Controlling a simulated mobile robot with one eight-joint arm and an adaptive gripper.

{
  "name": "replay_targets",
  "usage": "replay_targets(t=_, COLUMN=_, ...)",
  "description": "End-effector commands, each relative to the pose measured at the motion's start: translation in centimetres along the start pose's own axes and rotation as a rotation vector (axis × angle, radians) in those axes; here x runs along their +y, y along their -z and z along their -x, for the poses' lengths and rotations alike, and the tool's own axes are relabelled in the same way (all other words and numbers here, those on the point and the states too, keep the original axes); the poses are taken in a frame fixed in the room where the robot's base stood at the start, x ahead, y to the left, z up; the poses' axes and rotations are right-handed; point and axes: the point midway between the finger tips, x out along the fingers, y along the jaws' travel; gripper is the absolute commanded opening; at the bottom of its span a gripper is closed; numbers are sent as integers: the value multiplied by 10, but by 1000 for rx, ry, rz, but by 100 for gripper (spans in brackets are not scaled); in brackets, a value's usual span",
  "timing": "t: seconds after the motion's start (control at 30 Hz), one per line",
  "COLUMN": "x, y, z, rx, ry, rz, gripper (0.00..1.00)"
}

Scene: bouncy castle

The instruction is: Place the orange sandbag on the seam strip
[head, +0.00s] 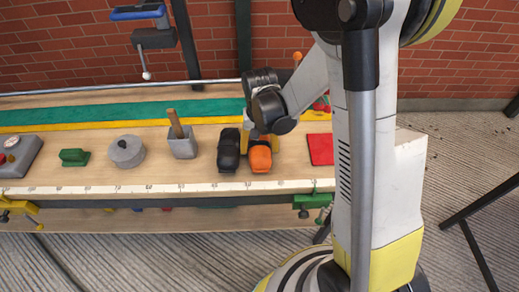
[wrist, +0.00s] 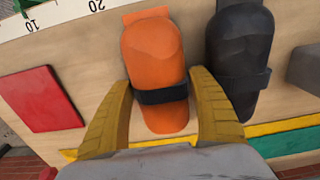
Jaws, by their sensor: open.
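The orange sandbag (head: 260,157) lies on the wooden bench, just right of a black sandbag (head: 229,152). In the wrist view the orange sandbag (wrist: 155,50) has a dark band around its middle. My gripper (wrist: 158,82) is open, with one yellow finger on each side of the orange sandbag; I cannot tell whether they touch it. The right finger sits between the two bags. In the head view my gripper (head: 256,138) is low over the bag, partly hidden by my arm. A teal strip with a yellow edge, likely the seam strip (head: 100,113), runs along the bench behind the bags.
A red pad (head: 320,149) lies right of the bags. To the left stand a grey block with a wooden handle (head: 183,146), a grey round weight (head: 127,152), a green block (head: 74,157) and a grey box (head: 18,155). A ruler (head: 150,189) lines the front edge.

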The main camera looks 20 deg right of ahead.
Motion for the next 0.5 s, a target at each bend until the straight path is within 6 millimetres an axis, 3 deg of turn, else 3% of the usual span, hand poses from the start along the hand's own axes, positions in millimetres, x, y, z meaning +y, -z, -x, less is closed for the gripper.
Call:
replay_targets(t=0.03, x=0, y=0, z=0, rx=0, ry=0, rz=0, gripper=60)
replay_targets(t=0.17, x=0, y=0, z=1, rx=0, ry=0, rz=0, gripper=21)
replay_targets(t=0.5, x=0, y=0, z=3, rx=0, ry=0, rz=0, gripper=20)
